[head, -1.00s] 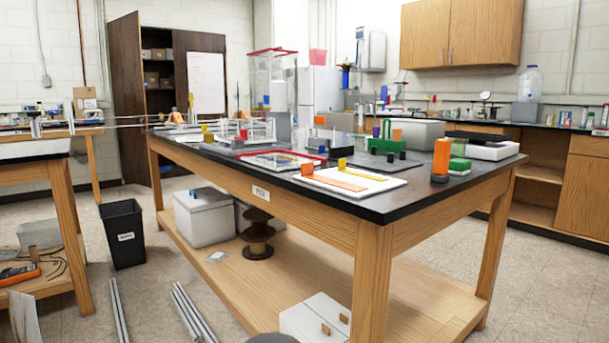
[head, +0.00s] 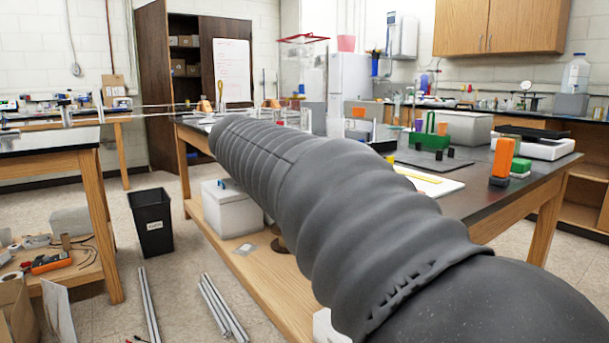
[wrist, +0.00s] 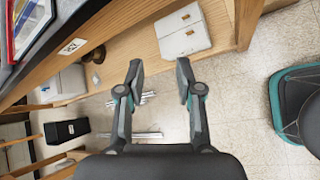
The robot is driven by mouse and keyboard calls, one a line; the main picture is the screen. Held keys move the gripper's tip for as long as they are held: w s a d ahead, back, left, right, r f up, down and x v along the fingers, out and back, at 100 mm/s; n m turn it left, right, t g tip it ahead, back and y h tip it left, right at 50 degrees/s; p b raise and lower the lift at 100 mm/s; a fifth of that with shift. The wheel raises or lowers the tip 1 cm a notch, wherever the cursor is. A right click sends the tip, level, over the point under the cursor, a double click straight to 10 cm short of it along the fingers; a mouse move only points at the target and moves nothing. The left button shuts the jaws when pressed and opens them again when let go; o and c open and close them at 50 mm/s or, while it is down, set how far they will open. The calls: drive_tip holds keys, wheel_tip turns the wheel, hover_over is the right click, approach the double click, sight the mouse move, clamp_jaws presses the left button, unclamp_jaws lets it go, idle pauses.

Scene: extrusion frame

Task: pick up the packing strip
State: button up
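No strip can be surely told as the packing strip. A flat yellow strip (head: 418,178) lies on a white board (head: 446,187) on the black-topped table (head: 470,206). My arm crosses the head view and hides much of the board; the orange strip seen there earlier is now hidden. No strip shows in the wrist view.
A black bin (head: 152,222) and metal bars (head: 222,308) are on the floor. A lower shelf holds white boxes (wrist: 183,31). Near the board stand an orange block (head: 502,158) and a green rack (head: 427,143). Another bench (head: 92,190) is at left.

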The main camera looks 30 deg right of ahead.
drive_tip(key=w+d+r+n+g+h, duration=0.2)
drive_tip(key=w+d+r+n+h, duration=0.3)
drive_tip(key=w+r, duration=0.3)
drive_tip(key=shift+y, duration=0.3)
drive_tip(key=x, duration=0.6)
drive_tip(key=r+x, duration=0.1)
drive_tip(key=x, duration=0.2)
drive_tip(key=shift+s+d, duration=0.1)
drive_tip(key=shift+d, duration=0.2)
drive_tip(key=shift+r+x, duration=0.15)
drive_tip(key=shift+x, duration=1.35)
drive_tip(key=shift+r+x, duration=0.2)
drive_tip(key=shift+x, duration=1.3)
clamp_jaws()
